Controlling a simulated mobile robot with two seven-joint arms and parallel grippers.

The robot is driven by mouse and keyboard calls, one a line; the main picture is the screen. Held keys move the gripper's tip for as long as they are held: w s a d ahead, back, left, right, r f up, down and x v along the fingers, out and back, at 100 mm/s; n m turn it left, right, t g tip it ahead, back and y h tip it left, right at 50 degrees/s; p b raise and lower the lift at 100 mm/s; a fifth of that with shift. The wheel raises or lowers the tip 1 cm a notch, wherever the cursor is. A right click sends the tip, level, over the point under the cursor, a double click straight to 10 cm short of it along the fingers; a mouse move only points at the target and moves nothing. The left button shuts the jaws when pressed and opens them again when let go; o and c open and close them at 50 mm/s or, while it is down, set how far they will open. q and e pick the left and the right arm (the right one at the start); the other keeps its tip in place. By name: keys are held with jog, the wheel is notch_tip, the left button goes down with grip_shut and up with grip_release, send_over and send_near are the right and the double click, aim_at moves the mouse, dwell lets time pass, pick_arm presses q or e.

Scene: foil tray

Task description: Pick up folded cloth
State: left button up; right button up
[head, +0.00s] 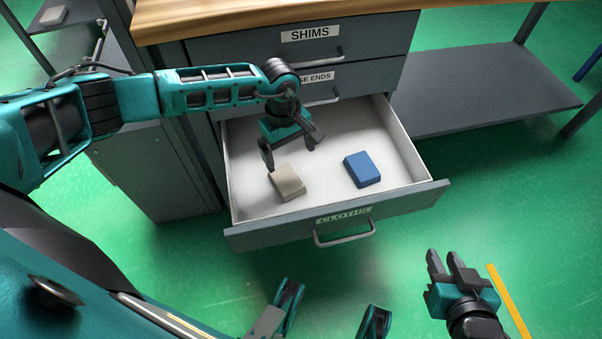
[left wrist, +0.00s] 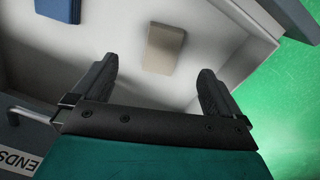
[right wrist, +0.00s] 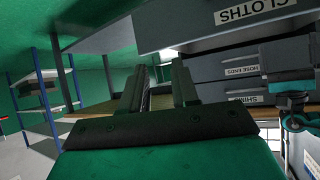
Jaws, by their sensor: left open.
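A beige folded cloth (head: 288,182) lies in the left part of the open drawer labelled CLOTHS (head: 407,197). A blue folded cloth (head: 362,169) lies to its right in the same drawer. My left gripper (head: 289,160) is open and empty, just above and behind the beige cloth. In the left wrist view the beige cloth (left wrist: 165,48) shows beyond and between the open fingers (left wrist: 157,88), and the blue cloth (left wrist: 58,10) is at the upper left. My right gripper (head: 443,262) is in front of the drawer at the right, its fingers a little apart with nothing between them.
The closed SHIMS drawer (head: 365,45) and another closed drawer lie above the open one, under a wooden top (head: 220,16). A dark low shelf (head: 490,90) stands to the right. Green floor is clear in front, with a yellow line (head: 510,300).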

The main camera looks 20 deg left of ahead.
pick_arm(q)
jog(key=w+a+f+y, duration=0.1)
jog(key=a, duration=0.1)
jog(key=b, duration=0.2)
send_over(286, 177)
notch_tip(286, 177, down, 6)
jog(key=shift+r, duration=0.1)
notch_tip(286, 177, down, 6)
jog(key=b, duration=0.2)
jog(key=shift+b, duration=0.3)
jog(key=shift+r, duration=0.1)
pick_arm(e)
jog(key=shift+w+a+f, duration=0.1)
jog(key=shift+a+f, duration=0.25)
jog(key=shift+f, duration=0.3)
jog(key=shift+w+a+f, duration=0.1)
jog(key=shift+a+f, duration=0.25)
jog(key=shift+f, duration=0.25)
pick_arm(q)
jog(key=shift+c, duration=0.2)
jog(key=c, duration=1)
pick_arm(e)
jog(key=shift+d, duration=0.15)
